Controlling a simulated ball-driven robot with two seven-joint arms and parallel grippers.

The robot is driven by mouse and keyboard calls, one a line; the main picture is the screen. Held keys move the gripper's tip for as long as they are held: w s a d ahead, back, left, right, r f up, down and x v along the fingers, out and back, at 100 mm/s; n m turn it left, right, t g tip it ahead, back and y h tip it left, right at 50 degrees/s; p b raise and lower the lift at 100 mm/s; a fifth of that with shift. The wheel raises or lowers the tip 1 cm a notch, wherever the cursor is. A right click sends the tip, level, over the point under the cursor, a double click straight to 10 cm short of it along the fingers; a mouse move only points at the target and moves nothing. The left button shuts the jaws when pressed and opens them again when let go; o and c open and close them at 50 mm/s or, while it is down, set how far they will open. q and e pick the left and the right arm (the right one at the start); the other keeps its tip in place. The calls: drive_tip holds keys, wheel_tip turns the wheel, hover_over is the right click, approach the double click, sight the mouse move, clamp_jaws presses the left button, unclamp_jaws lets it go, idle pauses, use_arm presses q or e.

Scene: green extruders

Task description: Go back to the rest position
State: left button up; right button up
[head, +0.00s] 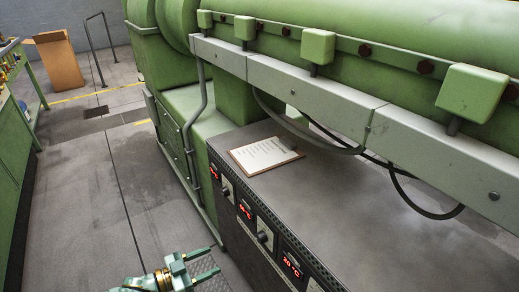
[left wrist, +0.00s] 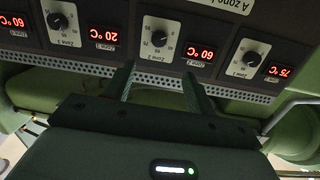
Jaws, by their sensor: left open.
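My left gripper (head: 206,263) is at the bottom of the head view, low beside the front of the control cabinet (head: 360,205). Its two fingers are apart with nothing between them. In the left wrist view the open fingers (left wrist: 158,88) point at the cabinet's front panel, which appears upside down. That panel carries several knobs, one of them (left wrist: 162,39) above the fingers, and red temperature displays (left wrist: 200,53). My right gripper is in neither view.
A clipboard with paper (head: 264,155) lies on the cabinet top. The green extruder (head: 400,35) runs above and behind it, with cables hanging below. A green bench (head: 22,120) stands at far left, with a cardboard box (head: 58,62) behind. The floor aisle (head: 110,185) is clear.

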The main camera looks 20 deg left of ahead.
use_arm(q)
drive_tip(key=s+a+f+g+y+p, duration=0.1)
drive_tip(key=s+a+f+g+y, duration=0.1)
drive_tip(key=a+f+y, duration=0.65)
drive_tip(key=s+f+n+g+y+p, duration=0.2)
drive_tip(key=s+f+g+y+p, duration=0.1)
drive_tip(key=s+f, duration=0.8)
drive_tip(key=s+d+n+g+p, duration=0.1)
drive_tip(key=s+d, duration=0.3)
drive_tip(key=s, duration=0.8)
drive_tip(key=s+d+f+n+g+p, duration=0.1)
drive_tip(key=s+d+g, duration=0.3)
drive_tip(key=s, duration=0.9)
drive_tip(key=s+d+n+g+p, duration=0.1)
drive_tip(key=s+d, duration=0.3)
drive_tip(key=s, duration=0.8)
drive_tip(key=shift+s+f+g+p, duration=0.35)
drive_tip(key=shift+g+p, duration=0.2)
drive_tip(key=shift+g, duration=0.35)
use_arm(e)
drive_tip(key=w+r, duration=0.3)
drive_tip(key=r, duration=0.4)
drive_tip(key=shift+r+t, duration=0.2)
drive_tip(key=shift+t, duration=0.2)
use_arm(q)
drive_tip(key=shift+o, duration=0.2)
drive_tip(key=shift+a, duration=0.1)
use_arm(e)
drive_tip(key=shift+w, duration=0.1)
